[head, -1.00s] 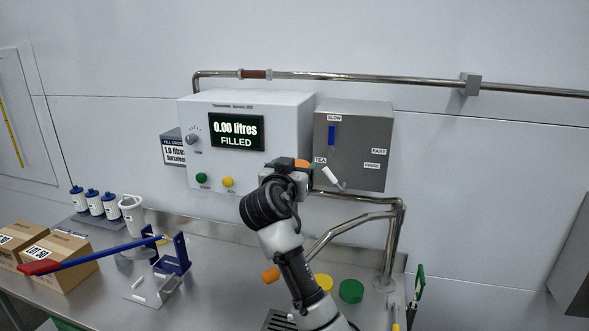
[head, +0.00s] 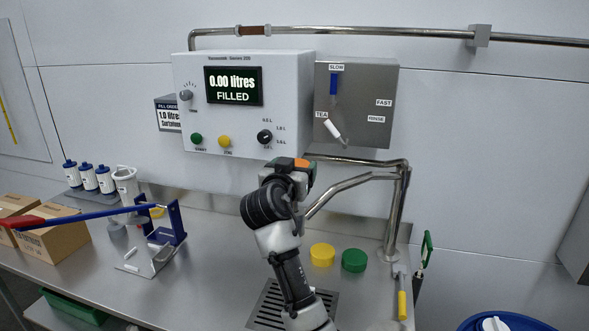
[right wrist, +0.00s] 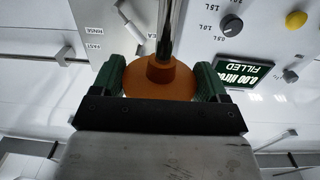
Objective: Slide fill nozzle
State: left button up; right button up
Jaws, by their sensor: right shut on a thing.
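The fill nozzle (head: 349,183) is a bent steel pipe reaching from the upright post at right towards my right arm, which hides its end. In the right wrist view, an orange collar (right wrist: 161,80) sits on a steel pipe (right wrist: 169,30). The green fingers of my right gripper (right wrist: 162,85) are shut on either side of this collar. In the head view my right wrist is in front of and below the control box, and its fingers are mostly hidden. My left gripper is not in view.
The control box (head: 290,85) reads 0.00 litres FILLED. A grey lever panel (head: 355,105) is beside it. Yellow (head: 322,255) and green (head: 354,260) caps lie near a drain grate (head: 268,304). A red-handled blue lever (head: 80,218), boxes (head: 52,242) and bottles (head: 88,178) are at left.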

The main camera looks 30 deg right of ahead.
jog(key=o, duration=1.3)
jog(key=b+v, duration=0.2)
jog(key=v, duration=0.9)
jog(key=shift+b, duration=0.4)
jog(key=shift+w, duration=0.1)
